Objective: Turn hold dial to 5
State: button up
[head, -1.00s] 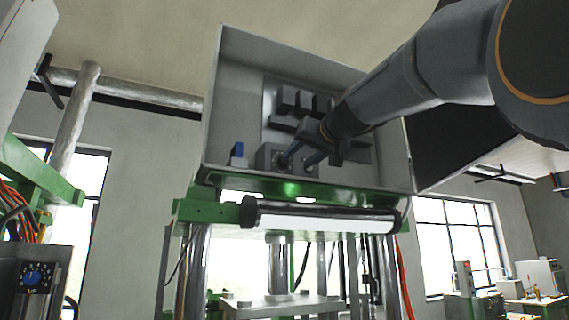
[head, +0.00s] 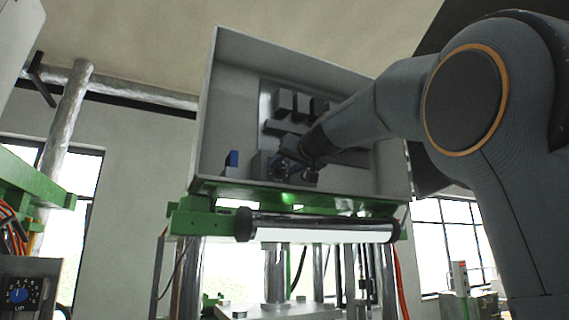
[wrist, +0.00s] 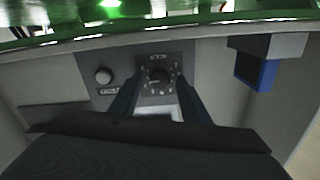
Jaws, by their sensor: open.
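The hold dial (wrist: 158,76) is a round black knob on a dark plate in the wrist view, where its label appears upside down. Its pointer is too small to read. My gripper (wrist: 159,80) is open, with one dark finger on each side of the dial. I cannot tell whether the fingers touch it. In the head view my gripper (head: 281,166) is at the small control box inside the open grey cabinet (head: 225,100); my arm and gripper hide the dial there.
A round silver knob (wrist: 103,76) is left of the dial in the wrist view. A blue-faced block (wrist: 257,74) sticks out at the right. Dark blocks (head: 284,103) sit on the cabinet's back panel. Another dial, blue (head: 18,295), is at the lower left.

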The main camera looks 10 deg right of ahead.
jog(key=c, duration=1.1)
jog(key=shift+o, duration=0.2)
jog(key=shift+b, duration=0.4)
jog(key=n+b, duration=0.3)
jog(key=b, duration=0.1)
jog(key=shift+f+n+b, duration=0.2)
jog(key=shift+n+b, duration=0.2)
jog(key=n+b, duration=0.3)
jog(key=shift+n+b, duration=0.3)
jog(key=n+b, duration=0.2)
jog(key=n, duration=0.2)
jog(key=shift+r, duration=0.1)
jog(key=n+b, duration=0.2)
jog(key=n, duration=0.3)
jog(key=shift+r+n, duration=0.1)
jog(key=shift+n, duration=0.3)
